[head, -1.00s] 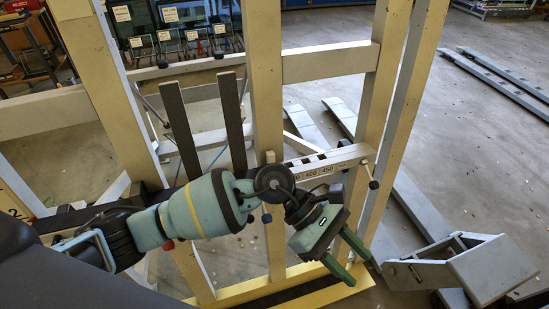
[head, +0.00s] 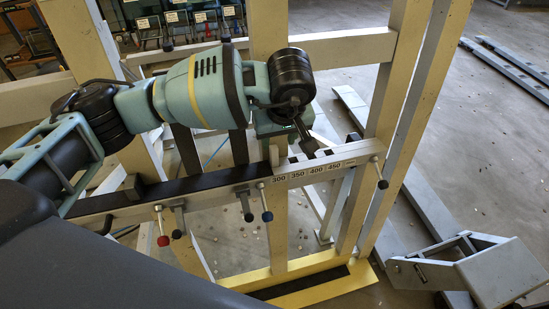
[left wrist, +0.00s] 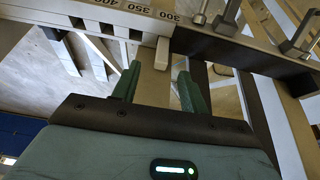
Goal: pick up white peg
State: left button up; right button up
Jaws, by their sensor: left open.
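The white peg (head: 273,155) is a small pale block standing at the numbered rail (head: 322,168), near the 300 mark. In the left wrist view the white peg (left wrist: 162,52) shows just beyond the fingertips, roughly in line with the gap between them. My left gripper (left wrist: 156,84) is open, its two green fingers apart with nothing between them. In the head view my left gripper (head: 284,128) is close above and behind the rail, its fingers largely hidden by the wrist. My right gripper is not in view.
Levers with a red knob (head: 163,240), a blue knob (head: 267,216) and a dark knob (head: 382,184) hang along the rail. Wooden uprights (head: 397,100) and a crossbar (head: 340,46) stand around the arm. A grey angled bracket (head: 492,268) is at lower right.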

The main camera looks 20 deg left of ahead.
aim_at(275, 154)
pick_arm(q)
jog(key=shift+s+x, duration=0.2)
jog(key=shift+x, duration=3.35)
jog(key=shift+a, duration=0.1)
grip_shut()
